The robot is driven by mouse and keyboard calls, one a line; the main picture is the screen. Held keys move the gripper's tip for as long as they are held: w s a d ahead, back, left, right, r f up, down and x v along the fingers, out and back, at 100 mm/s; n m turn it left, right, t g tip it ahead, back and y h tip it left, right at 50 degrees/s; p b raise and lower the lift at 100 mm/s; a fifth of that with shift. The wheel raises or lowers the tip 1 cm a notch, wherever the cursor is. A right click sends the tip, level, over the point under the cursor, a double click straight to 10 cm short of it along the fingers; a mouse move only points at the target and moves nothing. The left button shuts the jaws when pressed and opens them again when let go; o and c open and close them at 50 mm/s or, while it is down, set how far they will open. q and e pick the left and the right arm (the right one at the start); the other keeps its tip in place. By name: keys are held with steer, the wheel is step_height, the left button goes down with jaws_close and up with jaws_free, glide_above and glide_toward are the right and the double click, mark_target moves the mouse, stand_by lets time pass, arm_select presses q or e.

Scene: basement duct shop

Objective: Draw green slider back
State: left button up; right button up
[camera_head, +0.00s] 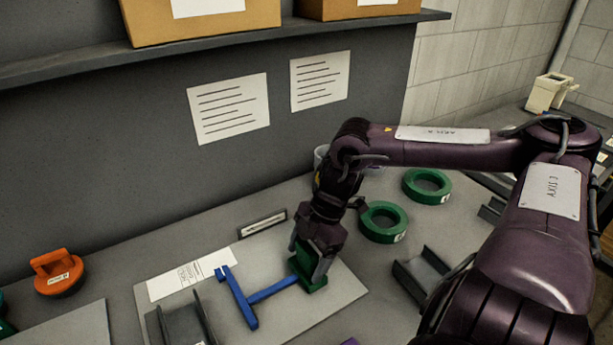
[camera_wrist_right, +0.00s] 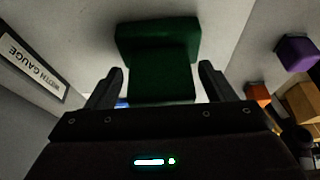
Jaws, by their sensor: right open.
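The green slider (camera_head: 309,270) is a block on the light grey board (camera_head: 345,287), at the right end of a blue bar (camera_head: 273,291) with a blue crosspiece (camera_head: 238,298) at its left. My right gripper (camera_head: 306,262) points down over the slider. In the right wrist view the slider (camera_wrist_right: 158,62) lies ahead of and between the two fingers (camera_wrist_right: 160,85), which are open with gaps at both sides. A small bit of blue shows by the left finger. Whether the fingers touch the slider cannot be told. My left gripper is not in view.
Green rings (camera_head: 383,222) and a grey channel piece (camera_head: 422,272) lie right of the board. Another channel (camera_head: 180,322) stands at its front left. A "width gauge" label (camera_head: 262,223) stands behind. An orange handled tool (camera_head: 58,272) is far left. A shelf (camera_head: 220,45) hangs above.

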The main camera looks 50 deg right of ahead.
mark_target(310, 246)
steer(key=shift+r+p, duration=0.5)
steer(key=p+v, duration=0.2)
steer(key=shift+d+r, duration=0.25)
steer(key=v, duration=0.3)
steer(key=shift+s+d+r, duration=0.2)
steer(key=shift+d+r, duration=0.1)
steer(key=shift+r, duration=0.25)
